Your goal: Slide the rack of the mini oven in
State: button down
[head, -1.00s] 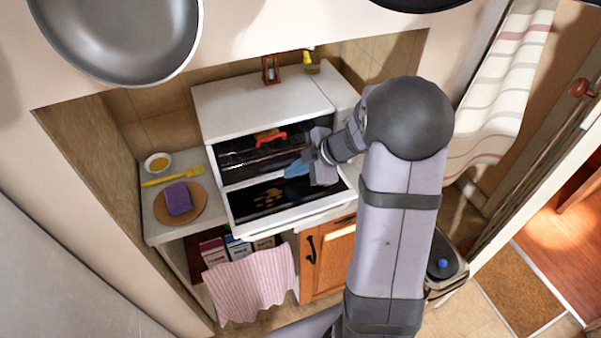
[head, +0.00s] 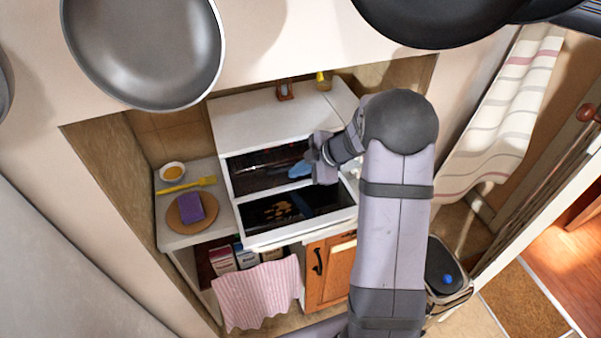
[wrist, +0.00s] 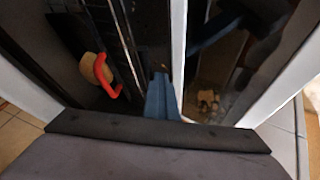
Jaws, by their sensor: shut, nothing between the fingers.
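The white mini oven (head: 255,120) stands on the counter with its door (head: 325,223) folded down open. The dark glass of the door shows reflections. The rack (wrist: 125,45) shows in the wrist view as pale rails inside the dark cavity. A red-handled item with a tan part (wrist: 100,72) is there, left of my fingers. My gripper (head: 297,170) is at the oven's opening, above the lowered door. Its blue fingers (wrist: 160,95) are shut and empty, close to the rack's front; I cannot tell whether they touch it. My wrist hides the opening's right end.
Left of the oven are a purple sponge (head: 189,207) on a round board, a yellow brush (head: 187,185) and a small bowl (head: 172,171). Pans (head: 145,50) hang above. A pink striped towel (head: 258,295) hangs below the counter.

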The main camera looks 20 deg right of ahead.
jog(key=shift+w+r, duration=0.1)
jog(key=shift+w, duration=0.1)
jog(key=shift+s, duration=0.1)
jog(key=s, duration=0.1)
jog(key=s+f, duration=0.1)
jog(key=s, duration=0.1)
jog(key=shift+s+b, duration=0.3)
jog(key=shift+b, duration=0.1)
jog(key=v, duration=1)
jog(key=shift+s+b, duration=0.25)
jog(key=shift+b, duration=0.1)
